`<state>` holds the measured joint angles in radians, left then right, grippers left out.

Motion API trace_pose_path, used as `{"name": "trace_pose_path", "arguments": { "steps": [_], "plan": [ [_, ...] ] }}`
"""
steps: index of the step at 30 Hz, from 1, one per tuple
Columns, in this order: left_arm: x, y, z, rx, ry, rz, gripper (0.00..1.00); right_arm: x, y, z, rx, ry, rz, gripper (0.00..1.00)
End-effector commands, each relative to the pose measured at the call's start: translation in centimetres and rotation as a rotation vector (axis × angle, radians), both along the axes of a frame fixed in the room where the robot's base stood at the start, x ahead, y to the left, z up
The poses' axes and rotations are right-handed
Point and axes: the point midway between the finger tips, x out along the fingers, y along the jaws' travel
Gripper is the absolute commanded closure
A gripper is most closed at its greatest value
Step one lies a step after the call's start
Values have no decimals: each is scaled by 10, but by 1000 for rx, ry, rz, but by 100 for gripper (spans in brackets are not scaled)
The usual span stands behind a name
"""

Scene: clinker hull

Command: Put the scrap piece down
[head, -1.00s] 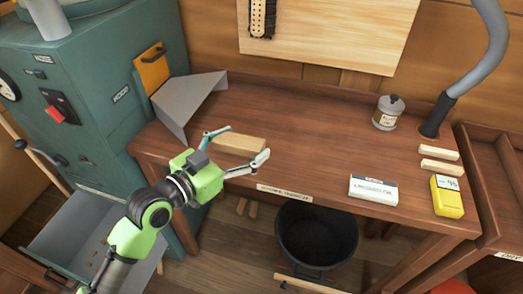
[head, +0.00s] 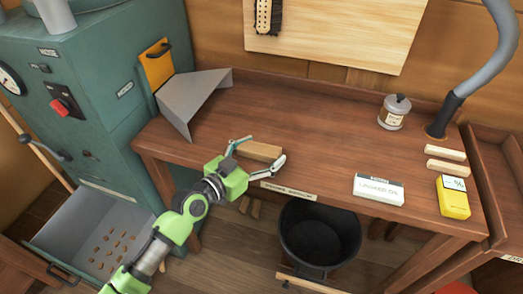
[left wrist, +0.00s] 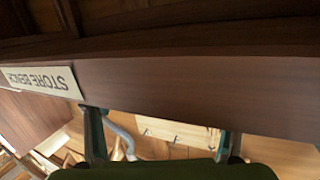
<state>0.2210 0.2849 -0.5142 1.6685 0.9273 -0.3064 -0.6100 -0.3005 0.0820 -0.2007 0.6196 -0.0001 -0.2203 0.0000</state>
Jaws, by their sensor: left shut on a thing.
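The scrap piece, a light-brown wooden block (head: 262,151), shows in the head view at the front left edge of the brown store bench (head: 310,125). My left gripper (head: 260,154) is shut on the block, with one finger on each side of it. I cannot tell whether the block touches the bench top. In the left wrist view, the two fingers (left wrist: 160,145) show below the bench's front edge, and I cannot make out the block there. My right gripper is not in view.
A bent grey metal chute (head: 194,100) stands left of the block. A black bucket (head: 318,238) is below the bench. A tin (head: 394,112), a linseed oil box (head: 379,189), a yellow box (head: 453,197) and two pale sticks (head: 446,154) are on the right. The bench's middle is clear.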

Motion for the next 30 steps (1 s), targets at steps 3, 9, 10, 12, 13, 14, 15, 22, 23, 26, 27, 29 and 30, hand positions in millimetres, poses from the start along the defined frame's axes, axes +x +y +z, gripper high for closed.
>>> {"name": "trace_pose_path", "arguments": {
  "steps": [3, 9, 10, 12, 13, 14, 15, 22, 23, 26, 27, 29, 30],
  "plan": [
    [0, 0, 0, -1, -1, 0, 57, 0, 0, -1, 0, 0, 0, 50],
    [0, 0, -7, 1, -1, 0, 57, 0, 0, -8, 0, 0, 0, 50],
    [0, 0, -7, 1, 0, 0, 20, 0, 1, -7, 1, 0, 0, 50],
    [0, 0, -7, 2, 1, 0, 3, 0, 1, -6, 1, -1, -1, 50],
    [0, 0, -7, 3, 2, -1, 3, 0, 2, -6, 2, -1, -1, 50],
    [0, 0, -7, 3, 3, -1, 3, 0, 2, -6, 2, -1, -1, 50],
    [-1, 0, -8, 3, 3, -1, 3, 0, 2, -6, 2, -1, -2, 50],
    [-1, 0, -7, 6, 6, -3, 3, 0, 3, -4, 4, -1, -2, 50],
    [-1, 0, -6, 6, 6, -3, 3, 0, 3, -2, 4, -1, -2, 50],
    [-4, 2, -3, 6, 8, -3, 3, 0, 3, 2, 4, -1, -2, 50],
    [-10, 7, -4, 8, 7, -2, 3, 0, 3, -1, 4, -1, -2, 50],
    [-18, 15, -2, 7, 6, -2, 3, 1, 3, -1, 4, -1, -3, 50],
    [-25, 20, 0, 7, 4, -2, 3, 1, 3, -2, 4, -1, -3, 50]
  ]
}}
